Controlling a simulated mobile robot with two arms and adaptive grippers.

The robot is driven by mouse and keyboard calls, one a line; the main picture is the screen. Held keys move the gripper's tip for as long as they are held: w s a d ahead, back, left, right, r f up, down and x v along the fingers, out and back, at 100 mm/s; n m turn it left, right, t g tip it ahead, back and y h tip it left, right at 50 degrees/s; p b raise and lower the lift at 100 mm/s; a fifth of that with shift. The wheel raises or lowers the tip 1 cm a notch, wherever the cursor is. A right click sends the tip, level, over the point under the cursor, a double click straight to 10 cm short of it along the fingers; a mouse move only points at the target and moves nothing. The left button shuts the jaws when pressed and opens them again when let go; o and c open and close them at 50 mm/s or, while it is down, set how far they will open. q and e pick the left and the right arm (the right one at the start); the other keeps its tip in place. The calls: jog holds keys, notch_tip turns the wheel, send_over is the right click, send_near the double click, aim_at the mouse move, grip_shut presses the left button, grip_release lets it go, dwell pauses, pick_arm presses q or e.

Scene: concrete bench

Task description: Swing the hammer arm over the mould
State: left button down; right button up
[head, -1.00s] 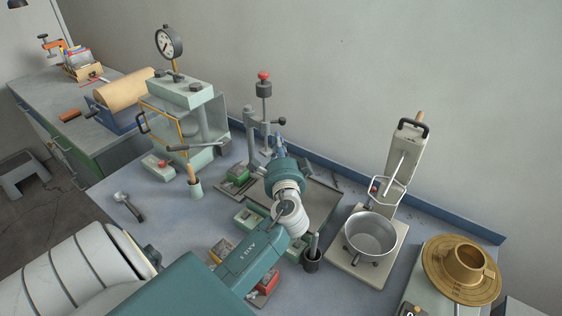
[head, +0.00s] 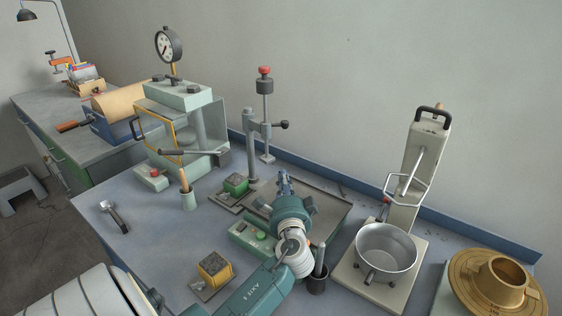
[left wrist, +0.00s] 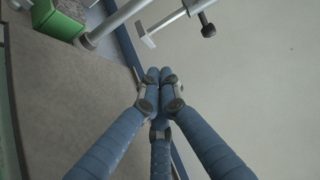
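The hammer stand has a grey post (head: 252,148) with a hammer arm ending in a black knob (head: 284,124). The hammer (head: 264,87), with a red top, hangs on a rod to the right of the post, its flat foot (head: 267,158) over the back of the tray. The green mould (head: 236,183) sits on a plate left of the post, not under the foot. In the left wrist view the mould (left wrist: 62,22), foot (left wrist: 146,35) and knob (left wrist: 208,30) show at the top. My left gripper (head: 283,176) has its blue fingertips together, empty, in front of the stand and apart from it. My right gripper is out of view.
A grey tray (head: 330,192) lies under and right of my left gripper. A press with a gauge (head: 180,100) stands left. A bowl (head: 387,250) stands right. A dark cup (head: 317,282) is beside my wrist.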

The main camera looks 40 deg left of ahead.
pick_arm(q)
jog(key=p+x, duration=0.1)
jog(key=x, duration=0.9)
jog(key=shift+f, duration=0.1)
